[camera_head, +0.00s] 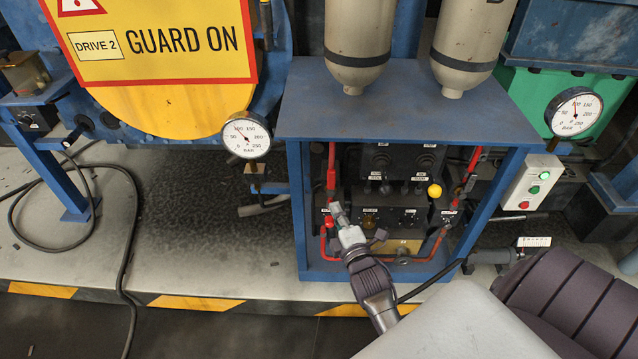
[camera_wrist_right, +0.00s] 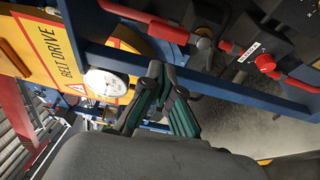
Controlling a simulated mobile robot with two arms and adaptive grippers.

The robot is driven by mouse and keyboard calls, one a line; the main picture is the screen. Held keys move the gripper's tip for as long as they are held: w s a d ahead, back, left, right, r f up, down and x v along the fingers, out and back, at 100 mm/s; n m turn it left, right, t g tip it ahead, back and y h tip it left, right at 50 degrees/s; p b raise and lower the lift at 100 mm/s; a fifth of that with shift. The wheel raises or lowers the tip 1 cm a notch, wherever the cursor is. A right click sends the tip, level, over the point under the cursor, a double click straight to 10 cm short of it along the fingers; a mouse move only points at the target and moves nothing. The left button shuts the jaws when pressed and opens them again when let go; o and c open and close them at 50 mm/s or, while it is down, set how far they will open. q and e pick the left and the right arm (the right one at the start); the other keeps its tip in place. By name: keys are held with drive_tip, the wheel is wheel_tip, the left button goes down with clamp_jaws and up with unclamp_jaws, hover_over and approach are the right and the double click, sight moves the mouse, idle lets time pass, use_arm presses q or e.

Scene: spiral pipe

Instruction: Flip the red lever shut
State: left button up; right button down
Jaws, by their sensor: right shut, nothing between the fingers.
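In the head view a long red lever (camera_head: 331,165) stands upright at the left inside of the blue cabinet. A second red handle (camera_head: 473,163) slants at the cabinet's right inside. My right gripper (camera_head: 338,211) is shut and empty, in front of the cabinet's lower left, below the left lever. In the right wrist view a red lever (camera_wrist_right: 145,19) crosses the top, above and apart from the shut fingertips of my right gripper (camera_wrist_right: 162,70). My left gripper is in neither view.
The blue cabinet (camera_head: 405,105) has a solid top and side posts around its opening. Black valve blocks, a yellow knob (camera_head: 434,190) and red pipes fill the inside. A pressure gauge (camera_head: 246,135) stands to the left. A button box (camera_head: 533,182) is at the right.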

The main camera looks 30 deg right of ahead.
sight(331, 184)
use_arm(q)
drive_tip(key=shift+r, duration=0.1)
use_arm(e)
drive_tip(key=x, duration=1)
